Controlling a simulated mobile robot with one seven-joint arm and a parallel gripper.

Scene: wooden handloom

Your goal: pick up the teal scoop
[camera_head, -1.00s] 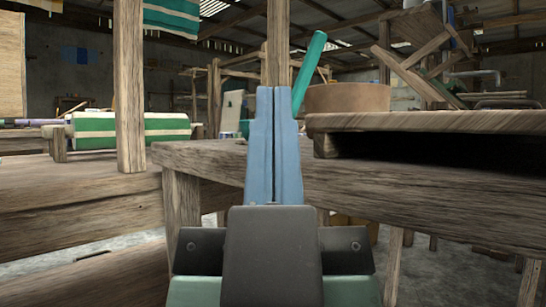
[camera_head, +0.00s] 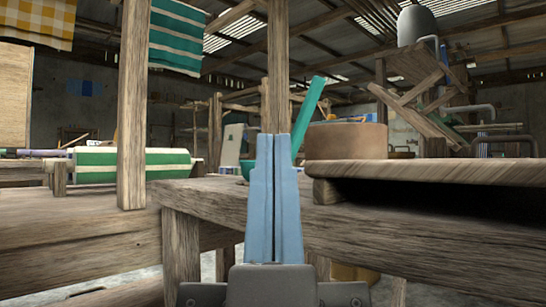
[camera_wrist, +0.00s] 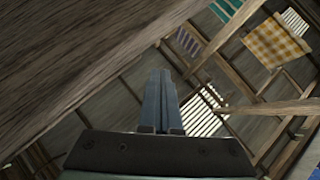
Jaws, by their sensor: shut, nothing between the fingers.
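The teal scoop (camera_head: 308,112) is partly seen in the head view. Its straight handle slants up to the right behind my fingers, and a bit of its teal bowl seems to show just left of them. My gripper (camera_head: 273,136) is in front of it in the picture, with its two blue fingers pressed together, pointing up and empty. The fingers hide the scoop's middle. Whether they touch it I cannot tell. In the wrist view the shut gripper (camera_wrist: 161,72) points toward the roof, and I see no scoop there.
A brown round container (camera_head: 346,141) is right of the scoop, by a thick wooden board (camera_head: 440,173). A wooden beam (camera_head: 400,235) crosses in front. A wooden post (camera_head: 132,110) and a green-striped roll (camera_head: 125,165) are at left. In the wrist view a large beam (camera_wrist: 70,60) fills the upper left.

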